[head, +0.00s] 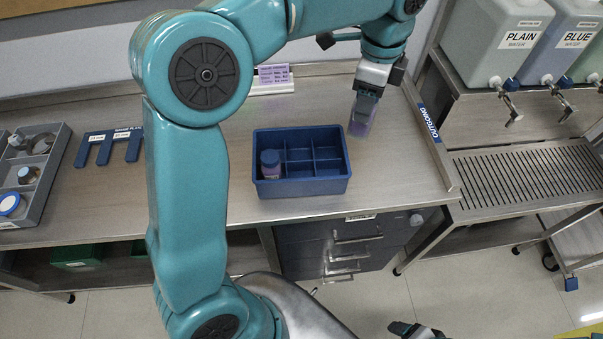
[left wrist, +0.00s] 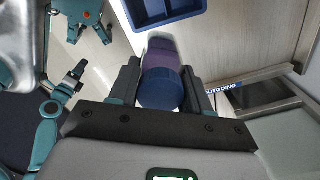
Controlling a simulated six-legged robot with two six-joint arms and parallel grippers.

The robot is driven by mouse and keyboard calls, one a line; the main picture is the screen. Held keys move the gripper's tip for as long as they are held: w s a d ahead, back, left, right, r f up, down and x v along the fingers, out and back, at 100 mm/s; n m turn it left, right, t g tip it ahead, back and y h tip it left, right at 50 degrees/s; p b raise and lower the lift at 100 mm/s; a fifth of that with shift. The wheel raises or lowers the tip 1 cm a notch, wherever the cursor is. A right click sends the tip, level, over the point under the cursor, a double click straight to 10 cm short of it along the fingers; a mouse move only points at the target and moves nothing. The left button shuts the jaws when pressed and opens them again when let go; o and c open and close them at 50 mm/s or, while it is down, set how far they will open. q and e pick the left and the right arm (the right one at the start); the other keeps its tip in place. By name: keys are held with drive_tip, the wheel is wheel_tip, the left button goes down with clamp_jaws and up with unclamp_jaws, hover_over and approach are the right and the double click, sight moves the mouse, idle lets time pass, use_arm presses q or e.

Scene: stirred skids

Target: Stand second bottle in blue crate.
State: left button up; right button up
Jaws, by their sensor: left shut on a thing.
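The blue crate (head: 318,187) stands on the steel counter, with six compartments. A purple bottle with a blue cap (head: 270,171) stands in its front left compartment; the other compartments look empty. My left gripper (head: 368,88) is shut on a second purple bottle (head: 360,120), just right of the crate's back right corner. In the left wrist view this bottle's blue cap (left wrist: 160,89) is between the fingers, nearest the camera, and the crate (left wrist: 165,14) is beyond. I cannot tell whether the held bottle touches the counter. My right gripper (head: 414,330) is low at the bottom edge, partly cut off.
A raised edge with an OUTGOING label (head: 430,122) bounds the counter on the right. A grey tray (head: 40,200) with round items and a blue slotted plate (head: 110,146) lie left. A small purple-lettered sign (head: 273,77) stands behind the crate. Water jugs (head: 497,45) stand upper right.

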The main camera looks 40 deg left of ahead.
use_arm(q)
drive_tip(key=s+a+r+m+b, duration=0.1)
drive_tip(key=s+r+m, duration=0.15)
drive_tip(key=m, duration=0.35)
drive_tip(key=s+a+r+m+b, duration=0.1)
drive_tip(key=s+a+r+m, duration=0.1)
drive_tip(key=r+m, duration=0.25)
wheel_tip(320, 180, down, 20)
drive_tip(key=m+b, duration=0.2)
drive_tip(key=b, duration=0.1)
drive_tip(key=shift+f, duration=0.2)
drive_tip(key=shift+s+d, duration=0.1)
drive_tip(key=shift+s, duration=0.05)
drive_tip(key=shift+f+b, duration=0.3)
drive_tip(key=shift+f, duration=0.35)
drive_tip(key=o, duration=1.2)
drive_tip(key=shift+o, duration=0.2)
